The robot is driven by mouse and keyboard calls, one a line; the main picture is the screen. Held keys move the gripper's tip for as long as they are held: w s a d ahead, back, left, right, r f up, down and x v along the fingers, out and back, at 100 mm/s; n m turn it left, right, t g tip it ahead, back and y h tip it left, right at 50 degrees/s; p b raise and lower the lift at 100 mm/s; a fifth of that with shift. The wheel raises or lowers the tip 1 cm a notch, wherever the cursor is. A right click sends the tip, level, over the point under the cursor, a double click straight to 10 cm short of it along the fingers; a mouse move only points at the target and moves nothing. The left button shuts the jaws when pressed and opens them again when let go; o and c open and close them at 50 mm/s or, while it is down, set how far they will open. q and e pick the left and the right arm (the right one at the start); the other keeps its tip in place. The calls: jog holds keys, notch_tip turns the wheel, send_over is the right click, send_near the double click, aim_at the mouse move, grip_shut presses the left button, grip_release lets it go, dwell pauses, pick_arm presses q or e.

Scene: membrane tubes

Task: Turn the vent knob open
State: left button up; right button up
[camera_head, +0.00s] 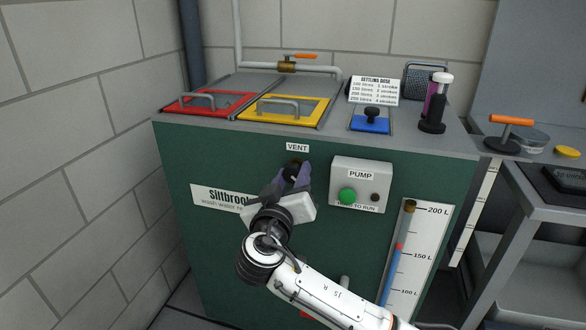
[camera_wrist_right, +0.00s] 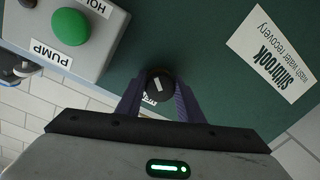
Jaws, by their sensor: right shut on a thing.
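The vent knob (camera_wrist_right: 159,86) is a round black knob with a white pointer line, on the green front panel. In the wrist view it sits between the fingertips of my right gripper (camera_wrist_right: 160,92), and its pointer line looks tilted. In the head view the knob (camera_head: 294,168) is partly covered by the gripper (camera_head: 291,178), just below the VENT label (camera_head: 297,147). My right gripper is shut on the knob. My left gripper is not in view.
The grey pump box (camera_head: 360,185), with a green button (camera_head: 348,196), sits close right of the knob. A Siltbrook sign (camera_head: 218,198) is at left, a level gauge (camera_head: 413,256) lower right. Red (camera_head: 181,107) and yellow (camera_head: 256,114) lids lie on top.

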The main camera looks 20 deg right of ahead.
jog(key=shift+a+r+n+p, duration=0.1)
jog(key=shift+r+n+p, duration=0.05)
jog(key=shift+n+p, duration=0.75)
jog(key=n+p, duration=0.2)
jog(key=shift+n, duration=0.3)
jog(key=shift+n+p, duration=1)
jog(key=shift+n, duration=0.2)
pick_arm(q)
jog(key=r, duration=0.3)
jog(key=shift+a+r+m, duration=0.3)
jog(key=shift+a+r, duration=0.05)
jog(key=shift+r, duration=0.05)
pick_arm(e)
jog(key=shift+n+g, duration=0.3)
pick_arm(q)
jog(key=shift+p, duration=0.3)
pick_arm(e)
jog(key=shift+f, duration=0.2)
jog(key=o, duration=1.1)
jog(key=shift+c, duration=0.2)
jog(key=shift+r, duration=0.1)
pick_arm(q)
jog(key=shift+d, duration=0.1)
pick_arm(e)
jog(key=shift+s, duration=0.1)
